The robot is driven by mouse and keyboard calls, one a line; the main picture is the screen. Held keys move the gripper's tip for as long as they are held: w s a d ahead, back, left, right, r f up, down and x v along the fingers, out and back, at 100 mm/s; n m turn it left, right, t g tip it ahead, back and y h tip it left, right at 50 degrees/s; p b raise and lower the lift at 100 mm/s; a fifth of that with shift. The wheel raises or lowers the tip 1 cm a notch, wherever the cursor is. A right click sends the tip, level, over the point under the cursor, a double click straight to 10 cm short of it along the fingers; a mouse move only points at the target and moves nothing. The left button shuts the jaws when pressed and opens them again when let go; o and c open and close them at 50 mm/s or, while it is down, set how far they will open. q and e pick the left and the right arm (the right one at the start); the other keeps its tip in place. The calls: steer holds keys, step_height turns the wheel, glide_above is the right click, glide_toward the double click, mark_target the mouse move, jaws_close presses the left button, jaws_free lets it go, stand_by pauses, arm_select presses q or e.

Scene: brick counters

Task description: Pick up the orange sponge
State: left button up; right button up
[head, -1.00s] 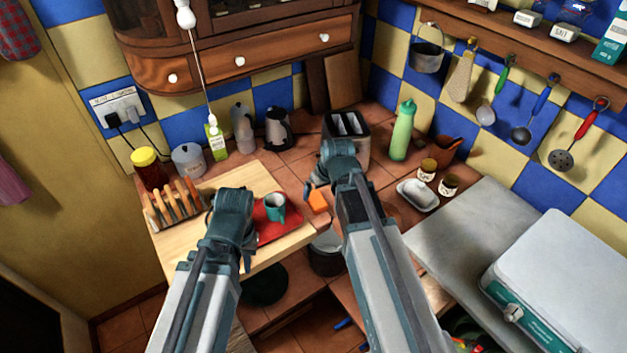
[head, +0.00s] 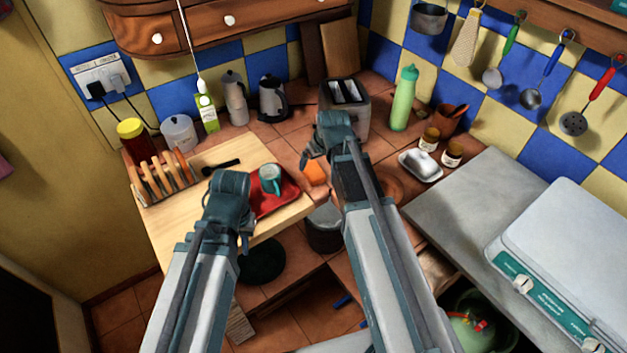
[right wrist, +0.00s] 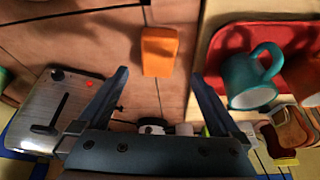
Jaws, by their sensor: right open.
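The orange sponge (head: 315,173) lies on the tiled counter, between the red tray and my right arm. In the right wrist view the sponge (right wrist: 159,51) shows as an orange block on the tiles, ahead of the two spread fingers and roughly centred between them. My right gripper (right wrist: 158,82) is open and empty. In the head view my right gripper (head: 309,158) is beside the sponge and partly covers it. My left gripper (head: 246,236) is over the front edge of the wooden board, and its fingers are too small and hidden to read.
A red tray (head: 285,203) with a teal mug (head: 270,179) sits on the wooden board (head: 176,222), close to the sponge. A toaster (head: 352,116) stands behind my right gripper. A white butter dish (head: 420,165) and small jars are to the right.

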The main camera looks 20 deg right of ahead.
mark_target(313, 169)
steer(key=shift+d+b+x, duration=0.2)
steer(key=shift+b+x, duration=2.35)
steer(key=shift+x, duration=0.6)
steer(key=shift+r, duration=0.1)
steer(key=shift+c, duration=0.4)
steer(key=c, duration=1.3)
steer(key=shift+r, duration=0.15)
